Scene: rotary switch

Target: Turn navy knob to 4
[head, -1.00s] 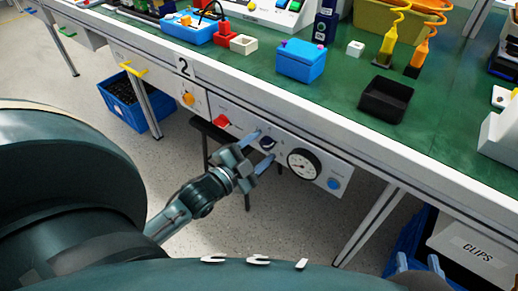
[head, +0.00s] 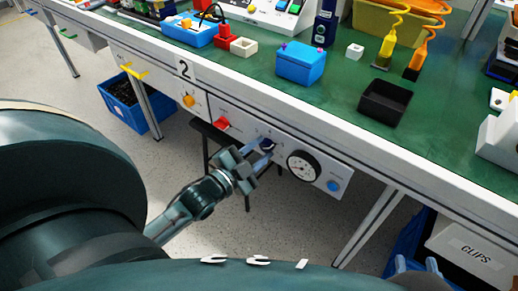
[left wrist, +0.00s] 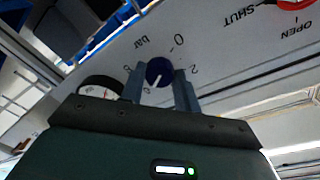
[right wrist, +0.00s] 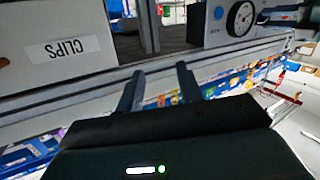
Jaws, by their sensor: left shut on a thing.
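The navy knob (head: 268,145) sits on the white front panel under the bench, left of the black-rimmed gauge (head: 303,167). In the left wrist view the round navy knob (left wrist: 159,70) has a white pointer line slanting down and slightly left. Printed 0 and 2 are readable around it, with "bar" beside them; the digit by the pointer is partly hidden. My left gripper (head: 262,154) is shut on the knob; its fingers (left wrist: 159,88) lie on both sides of it. My right gripper (right wrist: 158,88) is open and empty, away from the knob.
A red knob (head: 222,123) and a yellow knob (head: 188,100) are further left on the panels. A blue button (head: 334,186) is right of the gauge. The bench edge overhangs above. A CLIPS bin (head: 470,250) stands low at right.

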